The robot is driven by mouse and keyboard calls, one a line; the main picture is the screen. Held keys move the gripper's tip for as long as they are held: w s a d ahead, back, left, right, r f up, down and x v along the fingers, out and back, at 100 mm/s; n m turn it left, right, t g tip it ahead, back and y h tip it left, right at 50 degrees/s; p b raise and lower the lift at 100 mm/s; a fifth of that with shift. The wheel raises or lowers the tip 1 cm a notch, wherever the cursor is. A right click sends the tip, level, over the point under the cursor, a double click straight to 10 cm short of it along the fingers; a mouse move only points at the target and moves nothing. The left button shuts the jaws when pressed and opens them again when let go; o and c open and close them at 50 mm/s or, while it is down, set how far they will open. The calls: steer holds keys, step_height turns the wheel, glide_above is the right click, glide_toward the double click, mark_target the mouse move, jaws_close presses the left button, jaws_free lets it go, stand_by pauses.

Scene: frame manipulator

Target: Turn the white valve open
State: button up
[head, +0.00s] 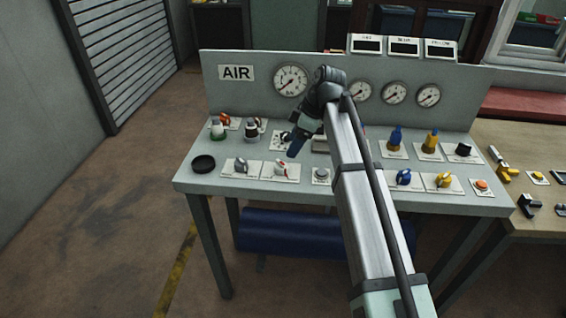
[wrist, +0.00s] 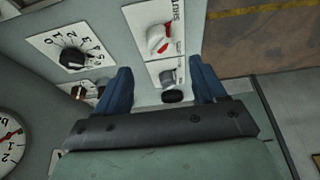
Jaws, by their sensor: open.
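The white valve (head: 280,168) is a white knob with a red part on a white plate near the front of the grey bench. In the wrist view the white valve (wrist: 158,40) sits ahead of the fingers, and its plate carries lettering that reads "SHUT". My gripper (head: 292,152) hangs above the bench, just behind and right of the valve in the head view. In the wrist view my gripper (wrist: 163,85) is open, with its blue fingers apart and nothing held. A grey knob with a dark end (wrist: 170,88) shows between the fingers; contact cannot be told.
A black numbered dial (wrist: 72,58) lies left of the fingers in the wrist view. A grey valve (head: 241,166) and a black round dish (head: 203,164) are left of the white valve. Taller fittings (head: 251,130) stand behind, before the gauge panel (head: 400,62).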

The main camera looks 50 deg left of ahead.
mark_target(283, 163)
steer(key=x, duration=0.9)
steer(key=c, duration=1.1)
